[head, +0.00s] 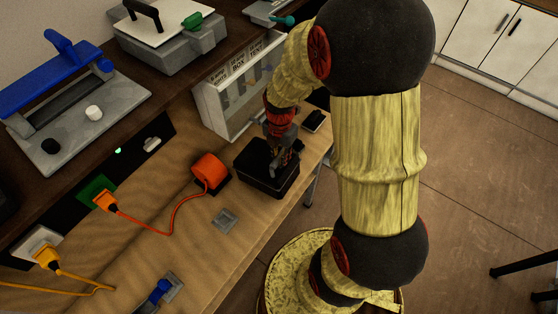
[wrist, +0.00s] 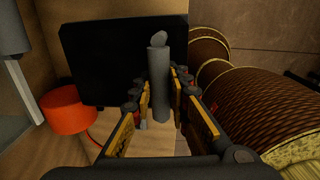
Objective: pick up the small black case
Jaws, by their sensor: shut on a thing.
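The small black case (head: 262,182) is a dark box with rounded corners on the wooden worktop, near its right edge. My gripper (head: 282,160) points down at the case's top and covers part of it. In the wrist view the case (wrist: 105,60) is a dark slab beyond the fingers. A grey upright bar (wrist: 158,85), seemingly the case's handle, stands between the fingers (wrist: 162,108), which are closed around it. Whether the case touches the worktop is hard to tell.
An orange round object (head: 209,171) with a cord stands left of the case, also in the wrist view (wrist: 72,112). A white labelled rack (head: 232,100) stands behind. A small dark flat object (head: 314,121) lies at the back right. A grey square plate (head: 225,220) lies in front.

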